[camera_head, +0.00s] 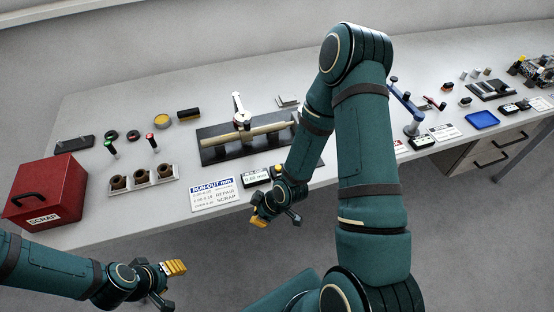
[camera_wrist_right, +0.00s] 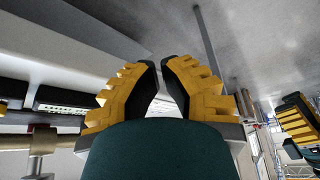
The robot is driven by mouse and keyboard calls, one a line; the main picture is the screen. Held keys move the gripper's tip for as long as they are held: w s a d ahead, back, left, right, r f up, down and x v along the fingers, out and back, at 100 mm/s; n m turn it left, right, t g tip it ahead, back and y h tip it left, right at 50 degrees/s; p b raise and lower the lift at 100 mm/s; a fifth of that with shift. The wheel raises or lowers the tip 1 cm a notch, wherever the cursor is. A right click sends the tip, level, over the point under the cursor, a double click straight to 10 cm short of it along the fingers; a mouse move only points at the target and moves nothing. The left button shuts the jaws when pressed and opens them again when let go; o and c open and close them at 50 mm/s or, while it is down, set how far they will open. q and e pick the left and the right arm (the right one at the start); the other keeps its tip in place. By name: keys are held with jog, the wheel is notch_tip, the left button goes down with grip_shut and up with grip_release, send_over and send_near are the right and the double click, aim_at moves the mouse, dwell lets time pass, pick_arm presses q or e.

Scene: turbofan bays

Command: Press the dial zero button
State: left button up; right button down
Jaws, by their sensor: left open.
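The dial readout (camera_head: 256,178), a small white display with a dark frame reading about 0.00 mm, lies at the bench's front edge beside the run-out card. Its zero button is too small to make out. My right gripper (camera_head: 272,208) is just in front of the readout and close to it; I cannot tell whether they touch. In the right wrist view its yellow fingers (camera_wrist_right: 158,80) lean together with a narrow, empty gap. My left gripper (camera_head: 170,281) is open and empty in front of the bench at the lower left, well away from the readout.
A run-out card (camera_head: 213,194) lies left of the readout. Behind it a shaft (camera_head: 250,134) rests on a dark fixture plate. A red scrap bin (camera_head: 47,192) stands at the left end. A blue tray (camera_head: 482,120) is at the right. My right arm hides the bench middle.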

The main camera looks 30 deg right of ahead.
jog(key=w+d+r+n+t, duration=0.1)
jog(key=w+d+r+n, duration=0.1)
jog(key=n, duration=0.2)
jog(key=w+d+r+n+t, duration=0.1)
jog(key=w+d+r+n, duration=0.1)
jog(key=w+r+n, duration=0.1)
jog(key=w+d+r+n, duration=0.2)
jog(key=w+d+n, duration=0.1)
jog(key=n, duration=0.2)
jog(key=shift+w+d+r+t, duration=0.1)
jog(key=shift+w+r+t, duration=0.1)
jog(key=shift+t, duration=0.2)
jog(key=w+d+r+n+t, duration=0.2)
jog(key=w+d+r+n, duration=0.2)
jog(key=r+n, duration=0.3)
jog(key=d+n, duration=0.1)
jog(key=n, duration=0.2)
jog(key=shift+d+n, duration=0.35)
jog(key=shift+n, duration=0.05)
jog(key=shift+f, duration=0.15)
jog(key=b, duration=0.6)
send_over(275, 169)
jog(key=f, duration=0.7)
jog(key=shift+w+f, duration=0.25)
jog(key=shift+f, duration=0.15)
jog(key=shift+f+b, duration=0.45)
jog(key=shift+b, duration=0.05)
jog(key=shift+f+b, duration=0.4)
jog(key=shift+b, duration=0.3)
